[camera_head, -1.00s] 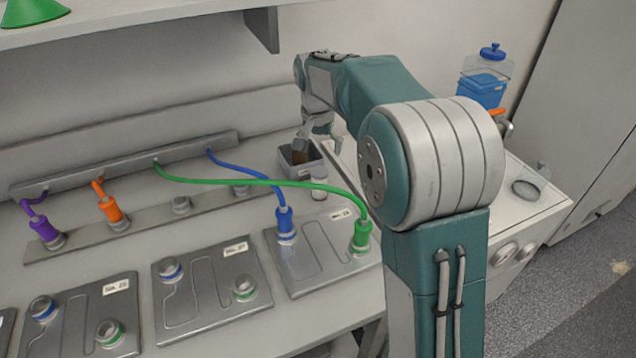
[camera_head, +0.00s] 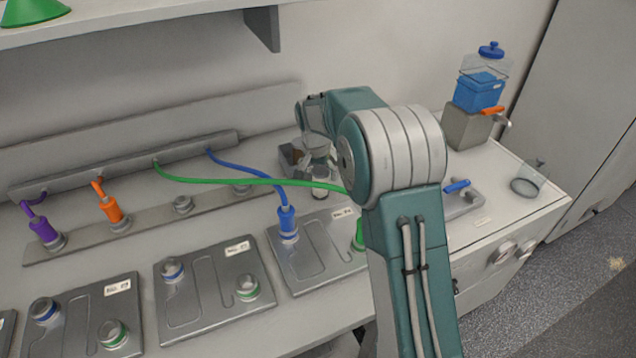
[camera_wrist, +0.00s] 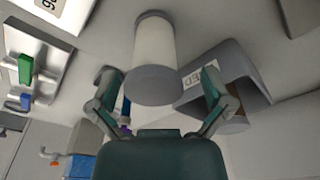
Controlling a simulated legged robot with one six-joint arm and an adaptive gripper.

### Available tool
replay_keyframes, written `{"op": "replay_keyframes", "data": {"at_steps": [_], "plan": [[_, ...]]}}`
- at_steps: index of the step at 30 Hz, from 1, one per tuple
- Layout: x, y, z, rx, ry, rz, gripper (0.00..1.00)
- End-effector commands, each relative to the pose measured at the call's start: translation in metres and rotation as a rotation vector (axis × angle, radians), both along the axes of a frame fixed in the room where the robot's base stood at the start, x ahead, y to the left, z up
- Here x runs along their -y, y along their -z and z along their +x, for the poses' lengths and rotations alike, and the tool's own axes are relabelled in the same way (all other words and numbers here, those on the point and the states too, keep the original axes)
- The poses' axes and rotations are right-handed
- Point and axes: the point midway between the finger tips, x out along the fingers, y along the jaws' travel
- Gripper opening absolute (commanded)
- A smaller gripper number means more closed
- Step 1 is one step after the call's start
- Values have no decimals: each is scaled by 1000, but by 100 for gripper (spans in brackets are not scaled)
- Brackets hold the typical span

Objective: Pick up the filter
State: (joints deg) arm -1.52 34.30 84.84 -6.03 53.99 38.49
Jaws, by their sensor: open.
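The filter (camera_wrist: 154,48) looks like a white cylinder with grey ends. It stands at the upper middle of the wrist view. In the head view the filter (camera_head: 320,188) is small and partly hidden below my gripper (camera_head: 318,158). In the wrist view my gripper (camera_wrist: 158,78) is open, with one finger on either side of the filter's near end. I cannot tell whether either finger touches it.
A grey open bin (camera_wrist: 245,82) with a label sits close to the right finger in the wrist view. A green cable (camera_head: 245,181) and a plate with a blue connector (camera_head: 287,222) lie close by.

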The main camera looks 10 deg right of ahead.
Motion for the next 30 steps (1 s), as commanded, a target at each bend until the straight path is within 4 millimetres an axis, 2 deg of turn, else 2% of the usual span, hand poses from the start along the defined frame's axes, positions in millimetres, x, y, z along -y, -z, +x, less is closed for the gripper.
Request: {"op": "replay_keyframes", "data": {"at_steps": [3,8,9,14,15,26,30], "plan": [[3,11,1,0,1,0,100],[1,11,1,2,1,-1,100],[1,11,1,2,0,-1,96],[0,11,1,1,0,-2,24],[0,11,1,0,0,-1,17],[1,11,1,-2,0,-1,17],[1,1,1,2,1,-1,17]]}}
